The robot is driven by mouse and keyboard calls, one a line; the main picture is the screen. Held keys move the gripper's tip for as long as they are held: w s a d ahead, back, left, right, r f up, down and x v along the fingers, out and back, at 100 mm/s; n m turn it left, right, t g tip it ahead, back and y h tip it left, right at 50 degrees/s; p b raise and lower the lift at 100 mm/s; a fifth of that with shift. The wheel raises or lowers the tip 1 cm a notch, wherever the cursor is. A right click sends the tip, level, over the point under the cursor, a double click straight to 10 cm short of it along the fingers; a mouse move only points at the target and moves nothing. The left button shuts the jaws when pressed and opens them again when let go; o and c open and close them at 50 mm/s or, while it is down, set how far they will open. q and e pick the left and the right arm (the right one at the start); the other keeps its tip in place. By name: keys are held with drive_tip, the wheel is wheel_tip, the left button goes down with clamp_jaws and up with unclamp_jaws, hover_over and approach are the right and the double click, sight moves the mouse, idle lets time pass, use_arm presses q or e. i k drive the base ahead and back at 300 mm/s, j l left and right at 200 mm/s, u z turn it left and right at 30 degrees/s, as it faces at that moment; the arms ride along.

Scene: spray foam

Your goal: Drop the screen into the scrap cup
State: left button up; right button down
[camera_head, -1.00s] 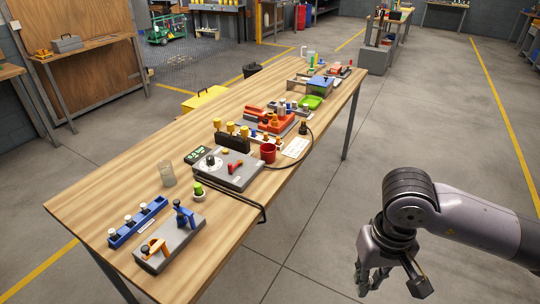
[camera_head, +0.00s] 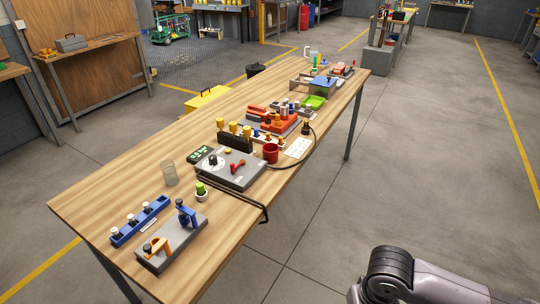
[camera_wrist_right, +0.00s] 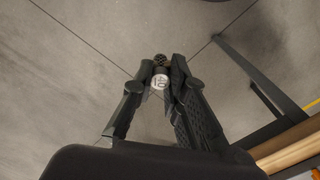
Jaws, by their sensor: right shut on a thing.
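My right gripper (camera_wrist_right: 162,72) shows in the right wrist view, shut on a small dark piece with a white, marked band (camera_wrist_right: 159,81). This piece may be the screen; it is too small to be sure. Bare floor lies behind it in that view. My left gripper is not in view.
A black cable loops past the front edge.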

sight(275, 159)
drive_tip(key=i+l+u, duration=0.1)
drive_tip(key=u, duration=0.3)
drive_tip(key=l+u, duration=0.1)
drive_tip(key=u, duration=0.3)
drive_tip(key=i+l+u, duration=0.1)
drive_tip(key=u, duration=0.3)
drive_tip(key=i+l+u, duration=0.2)
drive_tip(key=l+u, duration=0.15)
drive_tip(key=l, duration=0.95)
drive_tip(key=l+u, duration=0.4)
drive_tip(key=l, duration=1.4)
